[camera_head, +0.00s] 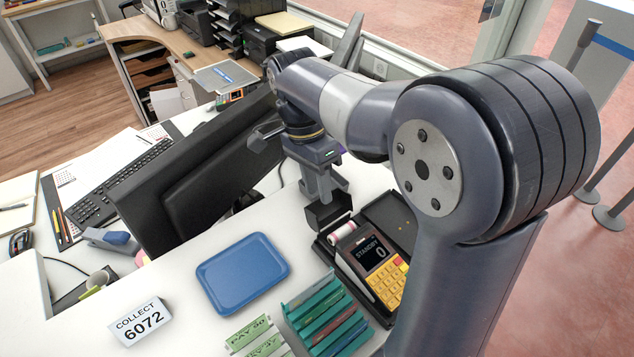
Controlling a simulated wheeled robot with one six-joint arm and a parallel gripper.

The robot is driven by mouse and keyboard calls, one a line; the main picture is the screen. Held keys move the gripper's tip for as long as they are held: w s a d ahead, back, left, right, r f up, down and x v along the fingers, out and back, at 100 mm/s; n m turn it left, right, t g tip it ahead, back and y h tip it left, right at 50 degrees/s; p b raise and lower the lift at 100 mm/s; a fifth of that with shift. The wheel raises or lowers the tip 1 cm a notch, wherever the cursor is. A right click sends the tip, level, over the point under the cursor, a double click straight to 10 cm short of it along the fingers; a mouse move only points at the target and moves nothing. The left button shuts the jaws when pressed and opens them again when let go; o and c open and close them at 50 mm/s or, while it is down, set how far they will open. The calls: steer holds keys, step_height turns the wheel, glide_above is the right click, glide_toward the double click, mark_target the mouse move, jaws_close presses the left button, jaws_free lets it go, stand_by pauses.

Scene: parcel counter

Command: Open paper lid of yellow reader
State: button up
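The yellow reader (387,286) sits right of the counter's middle, with yellow keys and a dark screen reading STANDBY 0. At its back end a white and pink paper roll (342,232) lies exposed. A dark flap-like piece (329,213), apparently the paper lid, stands raised behind the roll. My gripper (325,193) points down right at this piece, at its far side. Whether the fingers touch it or are apart from it is unclear. The fingertips are partly hidden, and I cannot tell whether they are open or shut. My arm covers the area right of the reader.
A blue tray (242,275) lies left of the reader. A teal rack (327,318) with cards stands close in front. A black monitor (200,185) stands left of my gripper. A COLLECT 6072 sign (141,320) is at front left. White counter is clear between sign and tray.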

jaws_close()
steer(key=shift+s+d+r+t+y+b, duration=0.4)
steer(key=shift+s+t+y+b, duration=0.2)
steer(key=shift+t+b, duration=0.3)
steer(key=shift+o, duration=0.5)
jaws_free()
steer(key=shift+r, duration=0.1)
step_height(320, 180, up, 11)
steer(key=p, duration=0.1)
steer(key=shift+w+a, duration=0.25)
steer(key=shift+w, duration=0.05)
